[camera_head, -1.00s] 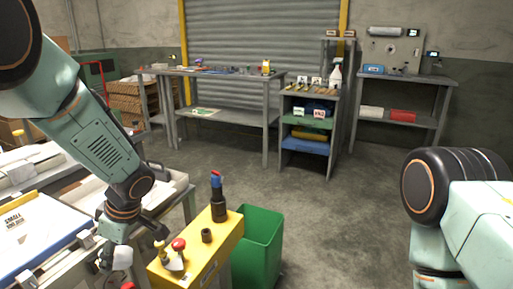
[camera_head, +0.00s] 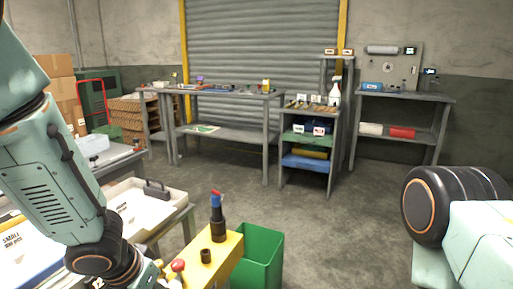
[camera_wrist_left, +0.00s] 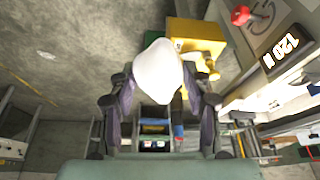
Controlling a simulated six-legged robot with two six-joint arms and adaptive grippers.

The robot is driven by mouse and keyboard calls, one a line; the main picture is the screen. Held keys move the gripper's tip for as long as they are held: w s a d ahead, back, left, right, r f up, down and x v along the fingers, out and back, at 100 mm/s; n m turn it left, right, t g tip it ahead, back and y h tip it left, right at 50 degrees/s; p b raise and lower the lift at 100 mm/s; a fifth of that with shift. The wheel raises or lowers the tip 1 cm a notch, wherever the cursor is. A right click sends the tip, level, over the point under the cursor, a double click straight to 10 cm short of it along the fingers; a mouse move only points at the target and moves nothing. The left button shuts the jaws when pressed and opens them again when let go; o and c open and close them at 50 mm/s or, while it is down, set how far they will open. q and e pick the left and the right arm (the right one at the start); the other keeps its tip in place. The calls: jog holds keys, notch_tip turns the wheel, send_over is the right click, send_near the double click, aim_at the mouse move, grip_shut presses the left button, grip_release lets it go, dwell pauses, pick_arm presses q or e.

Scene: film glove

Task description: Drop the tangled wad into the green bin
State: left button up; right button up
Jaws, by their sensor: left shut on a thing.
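The tangled wad (camera_wrist_left: 157,70) is a smooth-looking, rounded white lump in the left wrist view. My left gripper (camera_wrist_left: 160,88) is shut on it, with one dark finger on each side. In the head view my left arm reaches the bottom edge at the left, and neither its gripper nor the wad can be made out there. The green bin (camera_head: 262,262) stands on the floor at the lower middle, right of the yellow stand, with its top open. Its lower part is cut off by the frame. My right gripper is not in view.
The yellow stand (camera_head: 228,249) carries a dark upright tool with a blue and red top (camera_head: 217,215), a short dark cylinder (camera_head: 206,256) and a red knob (camera_head: 178,265). A white tray (camera_head: 150,207) lies left. Grey benches stand behind; floor right of the bin is clear.

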pick_arm(q)
jog(key=s, duration=0.1)
jog(key=s+d+m+b, duration=0.1)
jog(key=s+d+m+h, duration=0.1)
jog(key=s, duration=0.1)
jog(key=shift+r, duration=0.15)
jog(key=shift+s+d+f+n+y, duration=0.15)
jog(key=shift+s+f+n, duration=0.15)
jog(key=shift+f, duration=0.35)
jog(key=shift+s+a+f+n+y, duration=0.1)
jog(key=shift+s+f+n, duration=0.1)
jog(key=shift+f+n, duration=0.3)
jog(key=shift+s+d+f+n+y, duration=0.15)
jog(key=shift+s+f+n, duration=0.1)
jog(key=shift+f, duration=0.5)
